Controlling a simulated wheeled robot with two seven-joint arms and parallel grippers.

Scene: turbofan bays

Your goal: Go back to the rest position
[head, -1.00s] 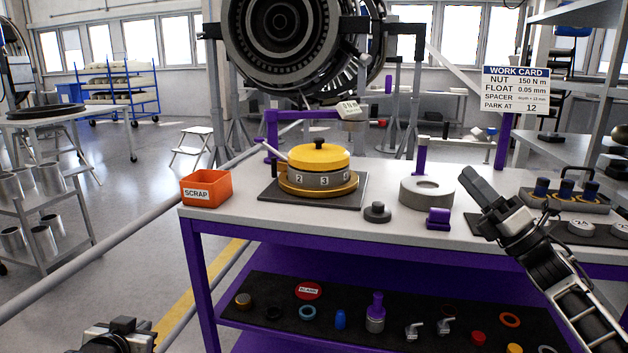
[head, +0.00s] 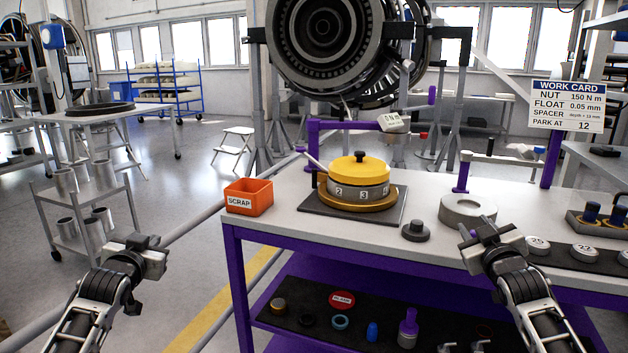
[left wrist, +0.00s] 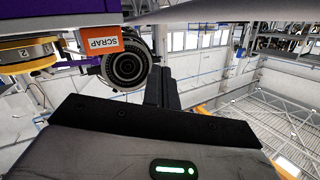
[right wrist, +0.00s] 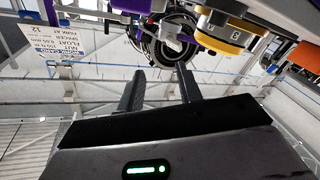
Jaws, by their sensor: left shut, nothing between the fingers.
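My left gripper (head: 142,247) is raised in free air left of the bench. Its fingers are together and empty in the left wrist view (left wrist: 161,88). My right gripper (head: 477,229) is in front of the bench's right part, and hides some of the bench top. In the right wrist view its two fingers (right wrist: 159,88) stand apart with nothing between them. Neither gripper holds anything.
The bench (head: 290,228) carries an orange scrap bin (head: 249,197), a yellow-topped round fixture (head: 359,181), a grey ring (head: 467,209) and a dark knob (head: 415,231). A lower shelf holds small parts.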

